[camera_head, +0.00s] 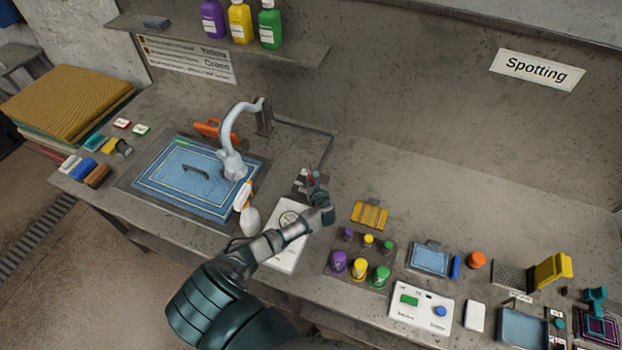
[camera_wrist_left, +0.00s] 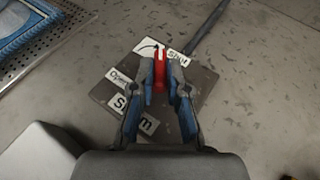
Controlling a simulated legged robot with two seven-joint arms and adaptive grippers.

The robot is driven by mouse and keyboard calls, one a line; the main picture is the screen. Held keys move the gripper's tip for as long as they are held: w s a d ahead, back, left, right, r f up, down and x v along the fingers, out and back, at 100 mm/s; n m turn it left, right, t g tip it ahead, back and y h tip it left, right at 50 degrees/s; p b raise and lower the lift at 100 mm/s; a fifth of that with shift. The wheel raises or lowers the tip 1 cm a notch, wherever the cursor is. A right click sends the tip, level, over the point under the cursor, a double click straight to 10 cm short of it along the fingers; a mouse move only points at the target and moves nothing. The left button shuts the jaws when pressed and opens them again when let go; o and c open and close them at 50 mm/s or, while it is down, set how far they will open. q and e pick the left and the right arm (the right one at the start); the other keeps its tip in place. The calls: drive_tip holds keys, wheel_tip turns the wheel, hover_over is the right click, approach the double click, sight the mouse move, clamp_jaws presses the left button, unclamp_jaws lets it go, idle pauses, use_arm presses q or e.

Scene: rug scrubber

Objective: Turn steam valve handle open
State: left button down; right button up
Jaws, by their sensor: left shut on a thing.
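The steam valve handle (camera_wrist_left: 159,70) is red and stands between my left gripper's blue-padded fingers in the left wrist view. My left gripper (camera_wrist_left: 160,88) is shut on it. The valve sits on a brown-grey plate (camera_wrist_left: 183,88) with white labels: "Open" at the left, "Shut" at the upper right, and a partly hidden "Steam" label below. The handle's free end points up in that view, close to the "Shut" label. In the head view my left gripper (camera_head: 316,196) reaches the valve at the table's middle, and only a little red shows. My right gripper is not in view.
A dark pipe (camera_wrist_left: 208,25) runs from the plate. Left of the valve are a blue rug (camera_head: 185,205) in a tray, a grey hose nozzle (camera_head: 234,165) and a spray bottle (camera_head: 250,218). Coloured bottles (camera_head: 360,268) stand to the right. A white board (camera_head: 290,255) lies under my arm.

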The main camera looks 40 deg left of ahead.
use_arm(q)
drive_tip(key=n+g, duration=0.1)
drive_tip(key=n+g+y, duration=0.1)
drive_tip(key=n+g, duration=0.1)
drive_tip(key=shift+w+d+f+y, duration=0.2)
drive_tip(key=shift+d+f+y, duration=0.1)
drive_tip(key=shift+f, duration=0.05)
drive_tip(key=shift+w+d+n+g+y+b, duration=0.15)
drive_tip(key=shift+n+g+y+b, duration=0.25)
drive_tip(key=shift+n+g+b, duration=0.6)
drive_tip(key=n+g+b, duration=0.1)
drive_tip(key=g+b, duration=0.1)
drive_tip(key=n+g+b, duration=0.2)
drive_tip(key=b, duration=0.1)
drive_tip(key=w+n+g+b, duration=0.1)
drive_tip(key=n+g+b, duration=0.1)
drive_tip(key=b, duration=0.1)
drive_tip(key=shift+f, duration=0.2)
drive_tip(key=shift+r+n+g+b, duration=0.1)
drive_tip(key=shift+n+g+b, duration=0.4)
drive_tip(key=shift+g+b, duration=0.55)
drive_tip(key=shift+r+b, duration=0.1)
drive_tip(key=shift+b, duration=0.4)
drive_tip(key=c, duration=1.2)
unclamp_jaws()
drive_tip(key=shift+o, duration=0.2)
drive_tip(key=shift+r, duration=0.1)
